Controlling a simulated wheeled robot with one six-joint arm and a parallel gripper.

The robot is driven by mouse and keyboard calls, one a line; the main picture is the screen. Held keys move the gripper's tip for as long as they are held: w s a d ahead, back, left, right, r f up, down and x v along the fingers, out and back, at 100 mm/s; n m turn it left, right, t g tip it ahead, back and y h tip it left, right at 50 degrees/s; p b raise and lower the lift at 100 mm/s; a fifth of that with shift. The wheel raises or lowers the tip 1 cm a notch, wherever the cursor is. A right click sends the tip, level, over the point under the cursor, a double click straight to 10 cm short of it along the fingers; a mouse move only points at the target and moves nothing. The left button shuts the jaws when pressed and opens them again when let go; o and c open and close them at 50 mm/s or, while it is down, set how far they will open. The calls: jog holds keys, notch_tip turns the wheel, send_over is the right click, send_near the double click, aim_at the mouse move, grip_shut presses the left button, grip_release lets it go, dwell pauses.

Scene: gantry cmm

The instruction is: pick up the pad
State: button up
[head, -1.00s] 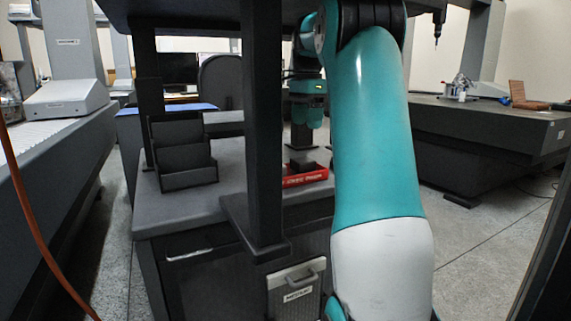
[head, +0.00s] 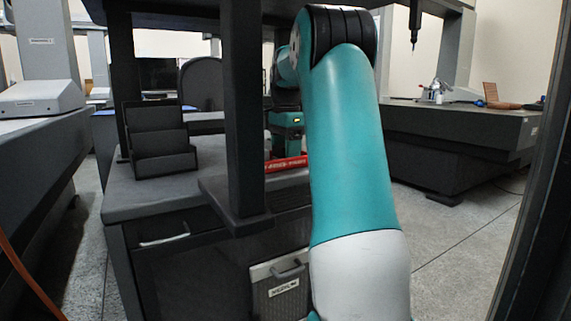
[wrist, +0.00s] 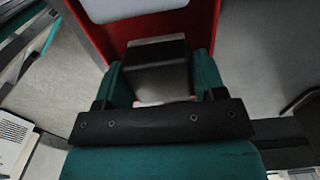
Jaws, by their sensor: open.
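The pad (wrist: 157,72) appears as a dark grey block with a paler near face in the wrist view. It sits in a red tray (wrist: 93,30), which also shows in the head view (head: 284,165). My gripper (wrist: 160,84) is open, with one teal finger on each side of the pad. I cannot tell whether either finger touches it. In the head view my gripper's teal body (head: 285,122) is just above the tray. The pad and the fingertips are hidden there.
The tray lies on a grey bench (head: 150,197). A black stepped holder (head: 160,150) stands to the left and a dark upright post (head: 243,110) in front. A light grey item (wrist: 130,8) lies farther along the tray. Another bench (head: 460,130) is at right.

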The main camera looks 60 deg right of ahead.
jog(key=shift+f, duration=0.1)
jog(key=shift+c, duration=0.5)
jog(key=c, duration=0.5)
notch_tip(320, 180, up, 10)
jog(key=p, duration=0.7)
jog(key=shift+o, duration=0.6)
